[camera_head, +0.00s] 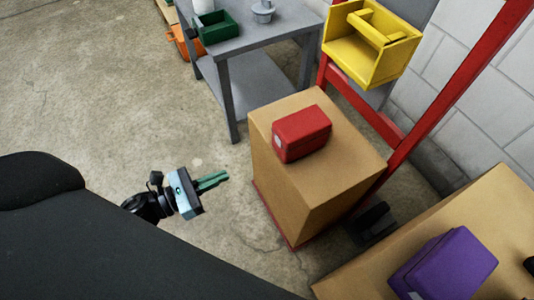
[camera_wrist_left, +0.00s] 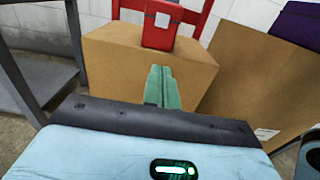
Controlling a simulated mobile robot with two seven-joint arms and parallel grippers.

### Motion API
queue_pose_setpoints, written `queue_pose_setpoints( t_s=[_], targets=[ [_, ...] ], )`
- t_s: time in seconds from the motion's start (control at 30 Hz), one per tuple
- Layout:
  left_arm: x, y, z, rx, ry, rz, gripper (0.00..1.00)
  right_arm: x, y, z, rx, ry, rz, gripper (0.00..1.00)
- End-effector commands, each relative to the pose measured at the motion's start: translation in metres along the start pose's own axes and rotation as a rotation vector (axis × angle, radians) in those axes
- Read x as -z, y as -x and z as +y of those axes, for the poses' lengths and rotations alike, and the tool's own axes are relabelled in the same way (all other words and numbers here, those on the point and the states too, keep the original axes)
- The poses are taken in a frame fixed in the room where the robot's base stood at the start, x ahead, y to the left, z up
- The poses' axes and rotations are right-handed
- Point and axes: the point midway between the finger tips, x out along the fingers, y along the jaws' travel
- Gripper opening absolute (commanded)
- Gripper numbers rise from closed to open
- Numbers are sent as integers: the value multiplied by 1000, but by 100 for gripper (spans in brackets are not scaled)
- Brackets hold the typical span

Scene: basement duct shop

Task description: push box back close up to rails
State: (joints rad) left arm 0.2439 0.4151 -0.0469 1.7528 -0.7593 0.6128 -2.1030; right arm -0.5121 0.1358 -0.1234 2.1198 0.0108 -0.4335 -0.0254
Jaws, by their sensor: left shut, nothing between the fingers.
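A tall cardboard box (camera_head: 330,195) stands on the red base of a hand truck, with a small red case (camera_head: 302,133) on its top. The red rails (camera_head: 440,105) of the hand truck rise behind the box; the gap between box and rails is hard to judge. My left gripper (camera_head: 227,177) is shut and empty, to the left of the box and apart from it in the head view. In the left wrist view its green fingers (camera_wrist_left: 161,72) point at the box's front face (camera_wrist_left: 115,75). My right gripper is not in view.
A grey table (camera_head: 265,40) with a green tray (camera_head: 217,27) stands behind left. A yellow open bin (camera_head: 370,45) sits high near the rails. Another cardboard box (camera_head: 480,210) carrying a purple case (camera_head: 445,265) stands at right. The concrete floor at left is clear.

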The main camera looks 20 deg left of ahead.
Motion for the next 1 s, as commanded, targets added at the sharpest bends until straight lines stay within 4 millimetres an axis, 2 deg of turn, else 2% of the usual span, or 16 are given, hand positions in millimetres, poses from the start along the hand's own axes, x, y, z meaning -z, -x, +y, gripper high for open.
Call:
queue_pose_setpoints(
  t_s=[0.17, 0.7, 0.8, 1.0],
  targets=[
    [0, -17, 0, 0, 2, -3, 0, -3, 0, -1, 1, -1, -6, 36],
    [0, -113, 1, -1, 4, -2, 0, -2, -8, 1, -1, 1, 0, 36],
    [0, -125, 1, -1, 4, -2, 0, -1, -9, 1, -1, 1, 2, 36],
    [0, -138, 1, -2, 5, -1, 0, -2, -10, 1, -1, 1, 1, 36]
  ],
)
